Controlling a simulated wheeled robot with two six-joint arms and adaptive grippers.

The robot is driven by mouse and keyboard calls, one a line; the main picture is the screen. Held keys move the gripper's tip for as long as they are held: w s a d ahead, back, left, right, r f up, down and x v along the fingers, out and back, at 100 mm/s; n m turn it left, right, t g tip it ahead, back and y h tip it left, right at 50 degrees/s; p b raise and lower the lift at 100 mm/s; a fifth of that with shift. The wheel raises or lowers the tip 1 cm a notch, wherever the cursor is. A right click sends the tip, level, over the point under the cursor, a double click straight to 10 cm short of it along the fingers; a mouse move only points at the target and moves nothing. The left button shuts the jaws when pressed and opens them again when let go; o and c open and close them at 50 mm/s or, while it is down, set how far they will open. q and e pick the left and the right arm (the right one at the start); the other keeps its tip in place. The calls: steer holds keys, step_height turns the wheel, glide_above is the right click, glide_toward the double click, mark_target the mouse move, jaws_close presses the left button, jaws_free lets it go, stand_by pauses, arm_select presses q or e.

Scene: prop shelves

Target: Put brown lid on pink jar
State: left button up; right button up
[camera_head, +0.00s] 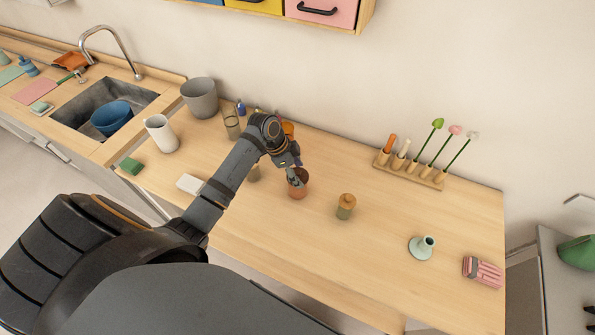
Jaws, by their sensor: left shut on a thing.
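The pink jar (298,190) stands on the wooden counter near its middle and looks reddish pink. My left gripper (295,177) is directly over it, shut on a small dark brown piece, which looks like the brown lid (302,174). The lid is at the jar's mouth. I cannot tell whether it rests on the rim or hangs just above it, as the gripper partly hides it. My right gripper is not in view.
A green jar with an ochre lid (346,206) stands to the right. A pale green vase (422,247) and striped gloves (483,271) lie farther right. A wooden rack (409,175) with flowers is behind. A white pitcher (161,134) and grey pot (200,98) stand left.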

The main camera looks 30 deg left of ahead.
arm_select(q)
steer(key=shift+f, duration=0.1)
stand_by(0.3)
steer(key=o, duration=1)
steer(key=v, duration=1.2)
